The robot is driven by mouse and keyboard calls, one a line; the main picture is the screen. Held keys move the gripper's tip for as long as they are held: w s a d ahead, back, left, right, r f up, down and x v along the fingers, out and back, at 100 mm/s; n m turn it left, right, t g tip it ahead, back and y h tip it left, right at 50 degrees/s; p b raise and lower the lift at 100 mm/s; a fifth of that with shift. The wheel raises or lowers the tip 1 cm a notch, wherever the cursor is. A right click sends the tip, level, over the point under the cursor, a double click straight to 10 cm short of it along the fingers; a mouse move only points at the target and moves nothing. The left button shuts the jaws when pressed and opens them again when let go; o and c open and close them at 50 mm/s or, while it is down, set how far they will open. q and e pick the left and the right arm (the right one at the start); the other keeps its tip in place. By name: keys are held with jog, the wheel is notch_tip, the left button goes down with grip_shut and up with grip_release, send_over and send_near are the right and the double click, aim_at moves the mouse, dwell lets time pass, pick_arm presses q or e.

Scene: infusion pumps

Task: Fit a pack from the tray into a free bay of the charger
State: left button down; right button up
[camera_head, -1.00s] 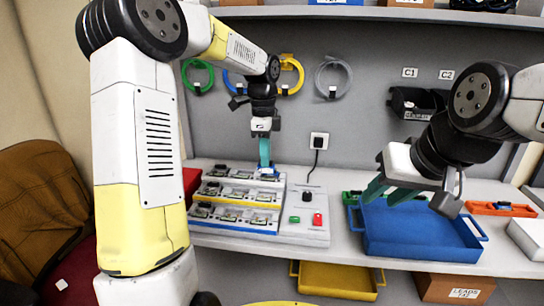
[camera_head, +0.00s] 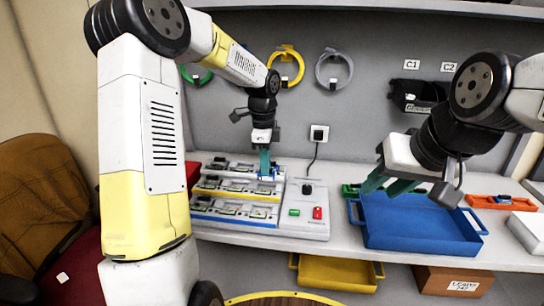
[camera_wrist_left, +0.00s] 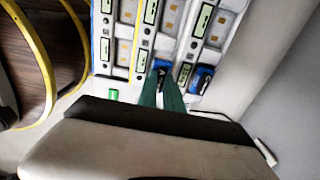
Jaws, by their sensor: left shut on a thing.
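The charger (camera_head: 309,227) is a pale sloped unit with stepped rows of bays, striped blue and yellow, on the left of the bench. My left gripper (camera_head: 265,164) points down at the right end of its upper rows. It is shut on a blue pack (camera_head: 268,177), which also shows at the fingertips in the left wrist view (camera_wrist_left: 161,65). I cannot tell whether this pack is seated in a bay. A second blue piece (camera_wrist_left: 203,78) sits beside it in the wrist view. The blue tray (camera_head: 420,225) looks empty. My right gripper (camera_head: 388,185) is open above the tray's back left part.
A green button (camera_head: 294,212) and a red one (camera_head: 318,213) are on the charger's right side. A wall socket (camera_head: 319,133) with a cable is behind it. An orange tray (camera_head: 500,202) and a white box (camera_head: 527,232) stand at the right. A yellow bin (camera_head: 338,273) hangs below the bench.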

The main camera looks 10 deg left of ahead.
pick_arm(q)
jog(key=shift+f, duration=1.85)
jog(key=shift+f, duration=0.25)
jog(key=c, duration=1.4)
grip_release()
